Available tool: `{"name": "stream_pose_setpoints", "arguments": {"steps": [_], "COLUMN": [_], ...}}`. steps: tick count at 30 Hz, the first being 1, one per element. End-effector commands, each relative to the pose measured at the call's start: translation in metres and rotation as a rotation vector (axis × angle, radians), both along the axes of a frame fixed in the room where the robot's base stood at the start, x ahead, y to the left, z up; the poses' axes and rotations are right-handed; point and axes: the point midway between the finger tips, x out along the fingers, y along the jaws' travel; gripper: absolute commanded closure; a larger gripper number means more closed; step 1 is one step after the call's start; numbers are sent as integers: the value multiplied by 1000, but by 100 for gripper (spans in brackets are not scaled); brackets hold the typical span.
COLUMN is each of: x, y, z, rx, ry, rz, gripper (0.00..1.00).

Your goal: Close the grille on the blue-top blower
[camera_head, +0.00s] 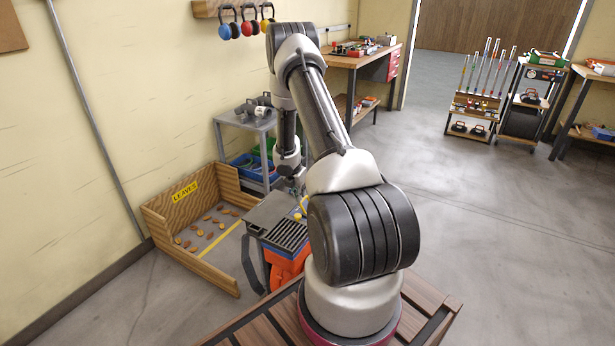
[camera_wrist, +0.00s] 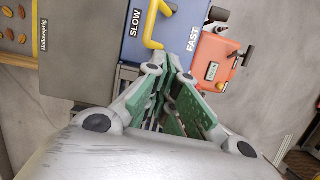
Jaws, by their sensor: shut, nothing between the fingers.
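The blower shows in the wrist view with a blue top panel (camera_wrist: 180,32), lettered SLOW and FAST, and a bent yellow handle (camera_wrist: 153,25). In the head view its grey casing stands right of the leaf bin. A dark slotted grille (camera_head: 287,236) shows at its near side, above an orange part (camera_head: 287,268); I cannot tell whether the grille is fully shut. My gripper (camera_wrist: 168,72), with green finger pads, is shut and empty, low in front of the blue panel. In the head view it is small and partly hidden near the casing.
A wooden bin (camera_head: 190,205) marked LEAVES stands left of the blower. A grey shelf (camera_head: 247,122) with tubs stands behind it. An orange box (camera_wrist: 215,58) is beside the blue panel. Workbenches and tool racks line the back.

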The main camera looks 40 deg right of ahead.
Motion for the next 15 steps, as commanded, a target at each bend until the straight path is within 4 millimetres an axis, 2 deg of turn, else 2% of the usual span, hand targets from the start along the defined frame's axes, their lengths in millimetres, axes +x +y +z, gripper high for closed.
{"name": "stream_pose_setpoints", "arguments": {"steps": [15], "x": [20], "y": [-46], "z": [46], "rx": [-1], "ry": [-2], "rz": [-2], "gripper": [100]}}
